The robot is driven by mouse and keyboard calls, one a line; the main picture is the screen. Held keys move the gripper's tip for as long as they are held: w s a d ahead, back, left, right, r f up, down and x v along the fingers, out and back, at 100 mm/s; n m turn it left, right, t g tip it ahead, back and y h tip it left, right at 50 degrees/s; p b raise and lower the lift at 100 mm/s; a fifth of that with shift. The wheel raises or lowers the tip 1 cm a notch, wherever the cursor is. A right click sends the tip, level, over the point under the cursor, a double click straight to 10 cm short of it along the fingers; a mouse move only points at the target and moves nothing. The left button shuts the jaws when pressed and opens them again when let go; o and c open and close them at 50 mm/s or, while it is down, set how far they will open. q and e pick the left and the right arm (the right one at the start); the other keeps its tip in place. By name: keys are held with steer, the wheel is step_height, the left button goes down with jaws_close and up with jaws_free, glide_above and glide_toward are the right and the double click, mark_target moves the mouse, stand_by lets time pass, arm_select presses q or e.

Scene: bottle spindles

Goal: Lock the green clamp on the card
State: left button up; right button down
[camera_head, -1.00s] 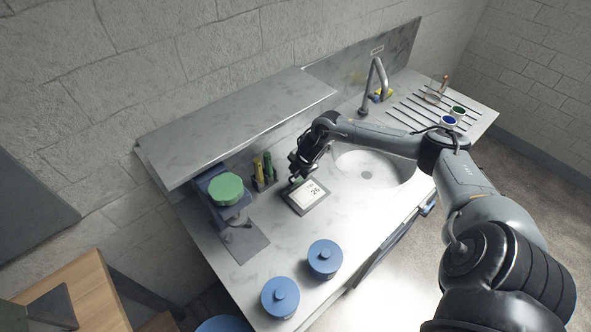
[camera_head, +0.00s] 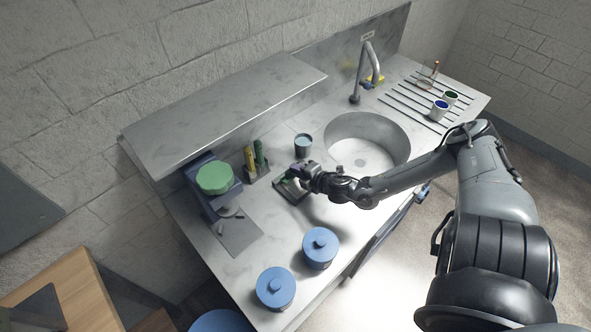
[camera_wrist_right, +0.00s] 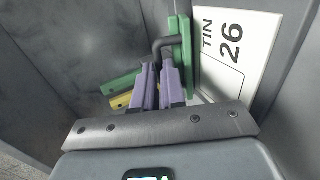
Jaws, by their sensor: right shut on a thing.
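The white card (camera_wrist_right: 238,50), printed "TIN 26", lies in a dark frame in the right wrist view. In the head view the frame (camera_head: 284,192) is on the counter, partly hidden by my right gripper. The green clamp (camera_wrist_right: 186,55) lies along the card's edge, with a dark bent lever (camera_wrist_right: 168,42) beside it. My right gripper (camera_wrist_right: 160,72) has its purple fingers shut on this lever. In the head view the right gripper (camera_head: 294,175) is low over the frame, and only a bit of green shows there. The left gripper is not in view.
A grey-blue cup (camera_head: 303,146) stands close behind the gripper. A holder with yellow and green tools (camera_head: 254,157) and a blue machine with a green top (camera_head: 214,178) stand left. Two blue lidded pots (camera_head: 319,249) are in front; the sink (camera_head: 366,143) is right.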

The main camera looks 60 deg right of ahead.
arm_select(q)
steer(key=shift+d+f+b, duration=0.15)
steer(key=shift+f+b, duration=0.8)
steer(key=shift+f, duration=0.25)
arm_select(e)
steer(key=shift+s+a+f+t+h, duration=0.1)
steer(key=shift+s+f+t+h, duration=0.3)
steer(key=shift+t, duration=0.3)
steer(key=shift+s+a+f+t+h, duration=0.1)
steer(key=shift+f+t+h, duration=0.1)
steer(key=shift+f+t, duration=0.4)
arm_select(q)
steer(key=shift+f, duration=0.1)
arm_select(e)
steer(key=shift+r, duration=0.1)
steer(key=c, duration=1.5)
jaws_free()
steer(key=shift+w, duration=0.1)
steer(key=shift+r, duration=0.1)
